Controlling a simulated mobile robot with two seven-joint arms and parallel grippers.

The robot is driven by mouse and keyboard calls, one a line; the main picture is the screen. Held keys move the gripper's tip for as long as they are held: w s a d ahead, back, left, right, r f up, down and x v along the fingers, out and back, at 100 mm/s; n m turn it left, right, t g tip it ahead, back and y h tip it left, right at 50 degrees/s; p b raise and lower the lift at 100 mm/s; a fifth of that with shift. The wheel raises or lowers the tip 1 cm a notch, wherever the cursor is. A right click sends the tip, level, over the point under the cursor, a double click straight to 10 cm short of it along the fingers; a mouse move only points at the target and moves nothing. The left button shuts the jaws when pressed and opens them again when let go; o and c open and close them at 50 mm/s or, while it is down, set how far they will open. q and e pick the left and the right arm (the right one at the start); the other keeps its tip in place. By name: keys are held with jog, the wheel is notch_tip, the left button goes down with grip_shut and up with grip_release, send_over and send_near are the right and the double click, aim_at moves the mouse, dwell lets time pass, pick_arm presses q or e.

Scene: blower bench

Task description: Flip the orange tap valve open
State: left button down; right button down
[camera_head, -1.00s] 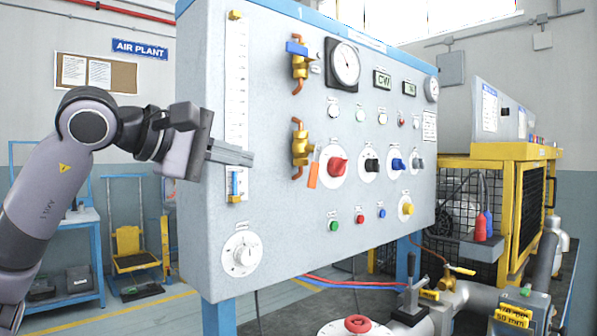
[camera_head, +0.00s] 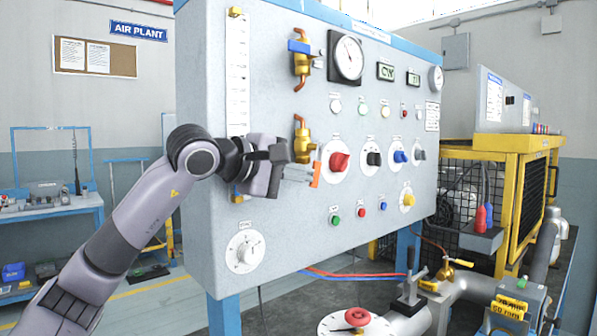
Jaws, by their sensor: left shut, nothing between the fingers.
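The orange tap valve is a brass body (camera_head: 303,138) with copper pipe ends on the grey panel. Its orange lever (camera_head: 316,176) hangs down at the valve's lower right. My left gripper (camera_head: 308,175) is shut and empty, with its fingertips at the lever's left side. I cannot tell whether they touch it. The gripper covers the lower pipe of the valve. My right gripper is not in view.
A second brass valve with a blue lever (camera_head: 299,47) sits above. A red knob (camera_head: 339,162) is close to the right of the orange lever. A white dial (camera_head: 245,251) is below, and a gauge (camera_head: 347,57) is at the upper right.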

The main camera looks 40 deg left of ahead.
pick_arm(q)
jog(key=w+f+t+b, duration=0.1)
jog(key=b, duration=0.2)
jog(key=shift+w+f, duration=0.1)
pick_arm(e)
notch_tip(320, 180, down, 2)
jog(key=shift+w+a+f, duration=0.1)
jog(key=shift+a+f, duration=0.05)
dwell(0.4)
